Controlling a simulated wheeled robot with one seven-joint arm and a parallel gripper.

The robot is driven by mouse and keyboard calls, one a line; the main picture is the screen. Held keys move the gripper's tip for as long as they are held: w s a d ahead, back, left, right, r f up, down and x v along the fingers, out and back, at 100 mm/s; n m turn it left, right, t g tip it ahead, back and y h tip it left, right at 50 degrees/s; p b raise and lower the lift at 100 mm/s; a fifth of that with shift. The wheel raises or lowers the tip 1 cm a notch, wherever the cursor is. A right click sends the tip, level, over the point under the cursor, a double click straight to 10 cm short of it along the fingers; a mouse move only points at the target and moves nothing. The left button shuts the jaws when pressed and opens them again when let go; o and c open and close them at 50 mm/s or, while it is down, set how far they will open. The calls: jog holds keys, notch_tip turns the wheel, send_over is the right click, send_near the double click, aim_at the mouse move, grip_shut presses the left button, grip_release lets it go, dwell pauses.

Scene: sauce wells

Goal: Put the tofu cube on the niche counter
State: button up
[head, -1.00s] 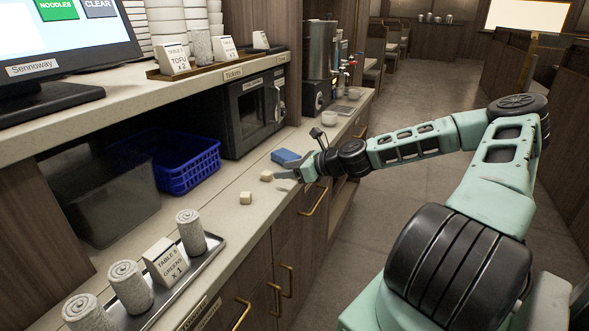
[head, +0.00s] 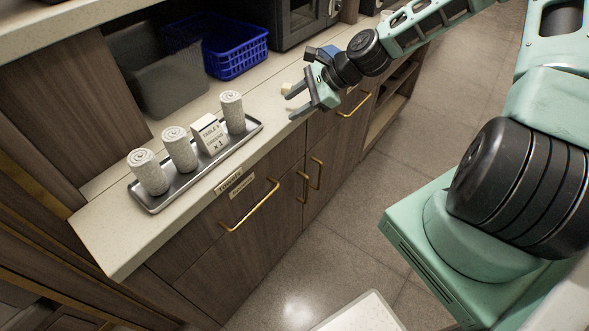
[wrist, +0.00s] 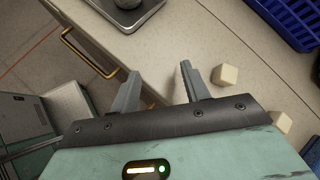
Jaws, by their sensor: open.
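Two pale cream cubes, tofu-like, lie on the light counter (head: 130,225) in the wrist view: one cube (wrist: 225,76) right of my fingers, the other cube (wrist: 280,122) farther right and lower. I cannot tell which is meant. In the head view only one cube (head: 287,88) shows, just beyond my gripper; the other seems hidden by it. My gripper (head: 291,106) is open and empty, above the counter's front edge. In the wrist view its fingers (wrist: 159,72) are apart with only counter between them.
A metal tray (head: 155,205) with several rolled towels and a table sign stands left of my gripper. A blue basket (head: 237,52) and a grey bin (head: 165,85) stand at the back in the niche. Drawers with a brass handle (head: 252,207) front the counter. The floor is clear.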

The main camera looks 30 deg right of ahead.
jog(key=s+a+n+g, duration=0.1)
jog(key=a+n, duration=0.1)
jog(key=s+a+n+g, duration=0.1)
jog(key=s+a, duration=0.1)
jog(key=s+a+n+g, duration=0.1)
jog(key=a+n, duration=0.1)
jog(key=shift+s+a+f+n+h, duration=0.1)
jog(key=shift+s+a+n+h, duration=0.2)
jog(key=shift+s+h, duration=0.1)
jog(key=s+a+r+n+g+h, duration=0.1)
jog(key=s+a+r+n+h, duration=0.1)
jog(key=s+n, duration=0.5)
jog(key=s+a+r+n+g+h, duration=0.1)
jog(key=s+a+r+n+h, duration=0.1)
jog(key=s+a+r+n, duration=0.3)
jog(key=s+a+r+n+h, duration=0.2)
jog(key=s+a+r+n, duration=0.2)
jog(key=s+n, duration=0.6)
jog(key=shift+s+r+n+g, duration=0.3)
jog(key=shift+s+r+g, duration=0.1)
jog(key=shift+s+r, duration=0.5)
